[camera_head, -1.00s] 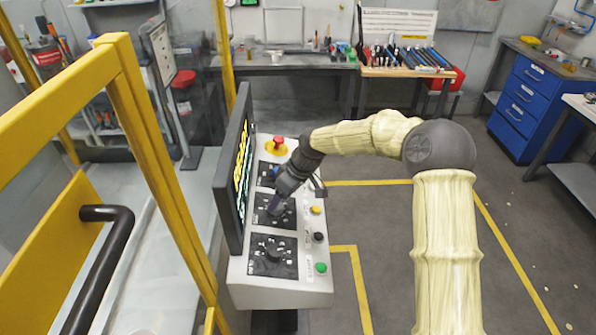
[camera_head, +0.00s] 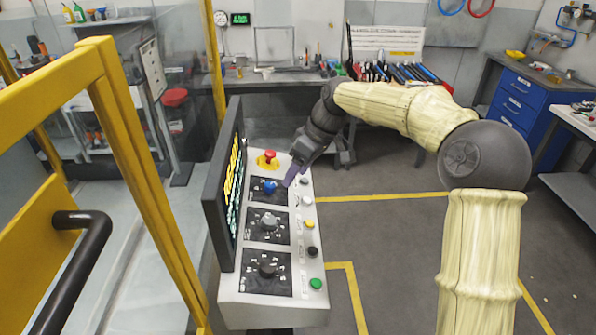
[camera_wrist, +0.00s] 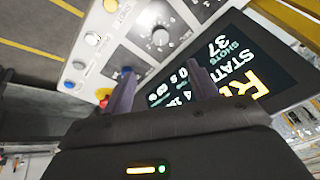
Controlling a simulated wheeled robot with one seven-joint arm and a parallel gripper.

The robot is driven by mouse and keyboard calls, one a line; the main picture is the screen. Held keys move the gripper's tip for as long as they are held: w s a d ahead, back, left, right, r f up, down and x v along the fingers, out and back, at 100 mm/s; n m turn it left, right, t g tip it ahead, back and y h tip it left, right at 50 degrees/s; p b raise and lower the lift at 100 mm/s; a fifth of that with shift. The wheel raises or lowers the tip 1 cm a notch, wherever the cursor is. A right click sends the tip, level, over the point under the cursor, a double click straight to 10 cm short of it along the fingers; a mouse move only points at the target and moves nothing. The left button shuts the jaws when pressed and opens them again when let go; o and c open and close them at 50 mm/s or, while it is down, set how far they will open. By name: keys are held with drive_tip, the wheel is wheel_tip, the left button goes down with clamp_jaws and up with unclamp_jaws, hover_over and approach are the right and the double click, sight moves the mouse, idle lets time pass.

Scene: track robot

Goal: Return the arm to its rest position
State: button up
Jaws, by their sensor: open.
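My gripper (camera_head: 290,180) is over the control console (camera_head: 272,315), near its far right side in the head view. Its purple fingers point down toward the panel and look empty. In the wrist view the two fingers of my gripper (camera_wrist: 157,88) stand apart with the panel behind them. My cream-coloured arm (camera_head: 400,108) reaches out from the right and bends at a dark round joint. Whether a fingertip touches the panel cannot be told.
A screen (camera_head: 228,185) stands along the console's left side. The panel has a red button (camera_head: 269,155), a blue knob (camera_head: 269,186), a grey knob (camera_head: 268,222) and a green button (camera_head: 315,283). A yellow frame (camera_head: 150,180) stands at left. The floor (camera_head: 390,240) right of the console is clear.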

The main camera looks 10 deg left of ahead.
drive_tip(key=s+d+f+m+t+h, duration=0.1)
drive_tip(key=s+d+f+m, duration=0.2)
drive_tip(key=s+d, duration=0.4)
drive_tip(key=s+d+f+m+t+h, duration=0.1)
drive_tip(key=s+d+f+m, duration=0.3)
drive_tip(key=d, duration=0.6)
drive_tip(key=s+d+f+m+t+h, duration=0.1)
drive_tip(key=s+d+f+m, duration=0.3)
drive_tip(key=s+d, duration=0.5)
drive_tip(key=s+m+h, duration=0.1)
drive_tip(key=m, duration=0.1)
drive_tip(key=shift+s+d+m+h, duration=0.15)
drive_tip(key=shift+s+m+h, duration=0.05)
drive_tip(key=shift+m+h, duration=0.2)
